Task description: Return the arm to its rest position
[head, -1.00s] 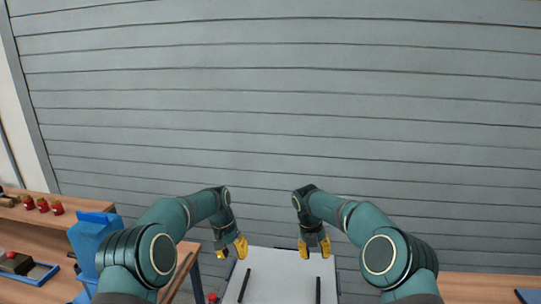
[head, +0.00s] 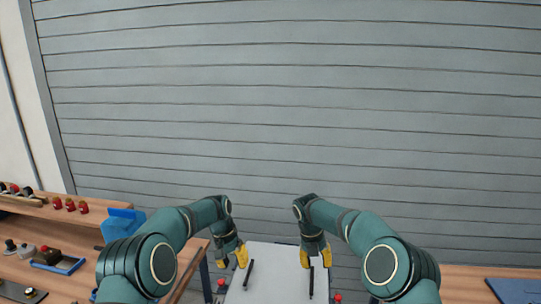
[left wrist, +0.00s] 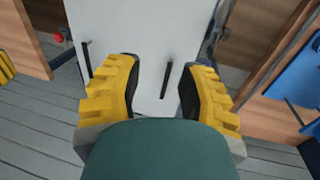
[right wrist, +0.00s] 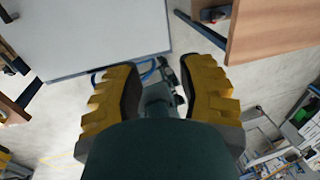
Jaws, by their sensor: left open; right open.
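My left gripper (head: 232,258) hangs over the left far part of a white panel with two black bars. Its yellow fingers are spread and empty in the left wrist view (left wrist: 158,95). My right gripper (head: 315,255) hangs over the right far part of the same panel, fingers pointing down. In the right wrist view its fingers (right wrist: 158,90) are apart with nothing held between them. Both arms are bent at the elbow, roughly mirrored.
The white panel (head: 272,285) lies between two wooden benches. The left bench (head: 100,212) carries red-topped parts (head: 70,205), a blue block (head: 122,225) and a blue tray (head: 70,266). A dark blue mat (head: 515,290) lies on the right bench. A grey slatted wall stands behind.

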